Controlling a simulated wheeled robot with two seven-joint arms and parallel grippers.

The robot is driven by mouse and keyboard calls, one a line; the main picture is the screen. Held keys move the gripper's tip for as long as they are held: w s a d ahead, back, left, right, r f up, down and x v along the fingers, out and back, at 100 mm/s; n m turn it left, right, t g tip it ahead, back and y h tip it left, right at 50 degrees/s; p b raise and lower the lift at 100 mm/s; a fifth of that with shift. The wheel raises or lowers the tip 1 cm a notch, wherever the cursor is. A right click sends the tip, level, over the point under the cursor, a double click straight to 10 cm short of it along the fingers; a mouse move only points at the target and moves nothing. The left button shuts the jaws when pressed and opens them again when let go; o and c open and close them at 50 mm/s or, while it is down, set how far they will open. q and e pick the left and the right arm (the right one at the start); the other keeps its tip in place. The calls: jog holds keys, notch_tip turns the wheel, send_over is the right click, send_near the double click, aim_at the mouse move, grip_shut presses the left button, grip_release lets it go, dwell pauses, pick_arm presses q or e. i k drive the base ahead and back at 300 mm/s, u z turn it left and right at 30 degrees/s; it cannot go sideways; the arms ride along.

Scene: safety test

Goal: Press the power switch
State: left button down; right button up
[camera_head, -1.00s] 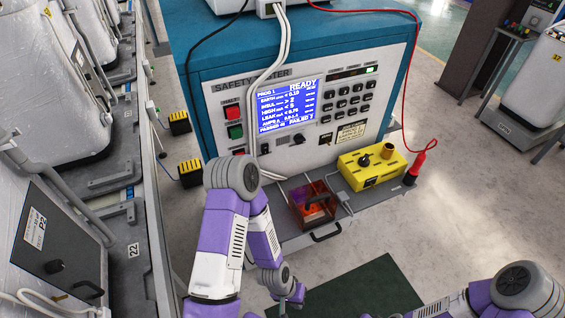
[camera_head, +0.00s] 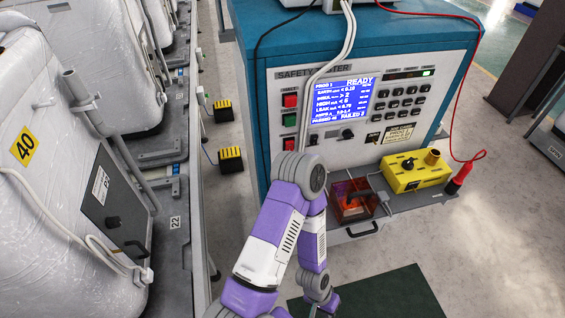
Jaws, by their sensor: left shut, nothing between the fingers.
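The safety tester (camera_head: 262,110) is a blue cabinet with a white front panel and a lit screen (camera_head: 342,100) reading READY. Left of the screen are a red button (camera_head: 290,100) and a green button (camera_head: 290,120). A small red switch (camera_head: 289,144) sits below them, partly behind my arm, and a small black switch (camera_head: 313,138) is to its right. I cannot tell which one is the power switch. My left gripper (camera_head: 328,304) is low at the bottom of the view, shut and empty, below the panel and apart from it. My right gripper is out of view.
An orange transparent box (camera_head: 352,207) and a yellow box (camera_head: 418,176) stand on the shelf before the tester. Wrapped white units (camera_head: 60,200) line the left. Floor is clear at right.

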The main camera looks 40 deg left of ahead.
aim_at(288, 144)
jog(key=k, duration=0.4)
jog(key=u, duration=0.8)
